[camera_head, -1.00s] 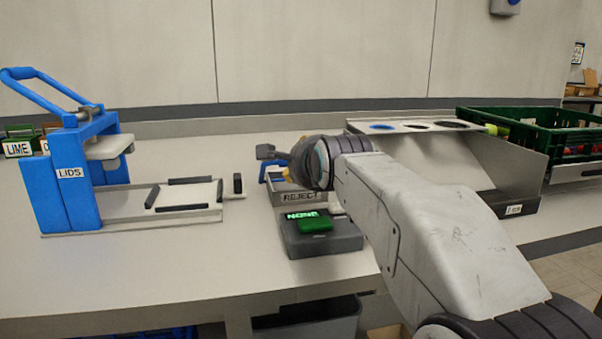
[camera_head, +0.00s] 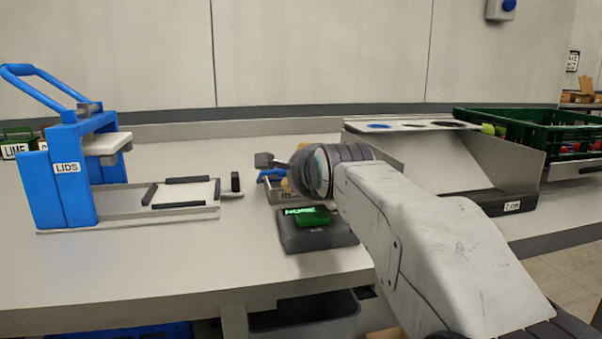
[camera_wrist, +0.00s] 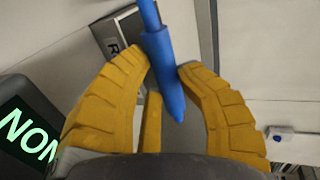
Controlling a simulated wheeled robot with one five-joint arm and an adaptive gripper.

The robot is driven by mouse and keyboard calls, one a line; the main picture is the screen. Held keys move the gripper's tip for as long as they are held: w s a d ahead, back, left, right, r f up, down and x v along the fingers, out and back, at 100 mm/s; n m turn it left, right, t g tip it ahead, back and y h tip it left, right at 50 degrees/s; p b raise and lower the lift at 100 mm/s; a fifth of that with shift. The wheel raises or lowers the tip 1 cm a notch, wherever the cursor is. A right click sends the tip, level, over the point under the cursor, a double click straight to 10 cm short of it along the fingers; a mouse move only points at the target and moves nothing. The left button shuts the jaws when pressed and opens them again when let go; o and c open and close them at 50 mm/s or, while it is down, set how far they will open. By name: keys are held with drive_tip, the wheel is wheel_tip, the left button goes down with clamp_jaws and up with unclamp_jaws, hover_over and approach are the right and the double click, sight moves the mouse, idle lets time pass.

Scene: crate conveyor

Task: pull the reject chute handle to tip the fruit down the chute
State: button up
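The reject chute handle (camera_wrist: 163,65) is a blue bar, its lower end angled down between my gripper's yellow fingers in the wrist view. My gripper (camera_wrist: 164,70) has its curved fingertips on either side of the bar, very close to it. I cannot tell whether they press on it. In the head view my gripper (camera_head: 287,179) is over the grey REJECT tray (camera_head: 283,198), where blue parts (camera_head: 268,176) show beside it. My wrist covers most of the tray and its label. I see no fruit in the tray.
A dark scale with a lit green display (camera_head: 314,236) stands just in front of the tray. A blue LIDS press (camera_head: 60,185) stands to the left. A metal stand with holes (camera_head: 490,170) and a green crate (camera_head: 530,125) are to the right. The front-left table is clear.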

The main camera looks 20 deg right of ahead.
drive_tip(key=shift+o, duration=0.8)
drive_tip(key=shift+w+d+f, duration=0.1)
drive_tip(key=shift+w+f, duration=0.05)
drive_tip(key=shift+f, duration=0.3)
drive_tip(key=o, duration=0.4)
drive_tip(key=shift+r, duration=0.25)
drive_tip(key=v, duration=1.2)
drive_tip(key=shift+r, duration=0.15)
